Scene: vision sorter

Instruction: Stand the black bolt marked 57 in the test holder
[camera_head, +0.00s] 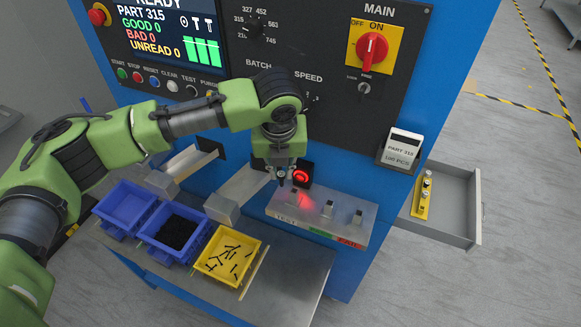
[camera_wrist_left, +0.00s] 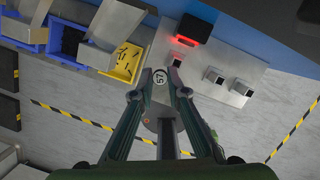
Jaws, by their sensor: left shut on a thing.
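My left gripper (camera_head: 282,178) is above the left end of the grey metal plate (camera_head: 310,225). In the left wrist view its fingers (camera_wrist_left: 160,82) are closed around the bolt marked 57 (camera_wrist_left: 158,77), whose pale round head with black digits faces the camera. The bolt's shank is hidden below the head. The test holder (camera_wrist_left: 178,57) is the small block at the plate's TEST end, lit red, just beyond the fingertips. In the head view the gripper partly covers this area. The bolt appears apart from the holder. My right gripper is in neither view.
A red-lit black scanner (camera_head: 302,174) stands behind the test holder. Two more holders (camera_head: 327,208) (camera_head: 357,217) follow to the right, towards FAIL. A yellow bin (camera_head: 256,262) with black bolts and two blue bins stand left. An open drawer (camera_head: 455,212) juts out right.

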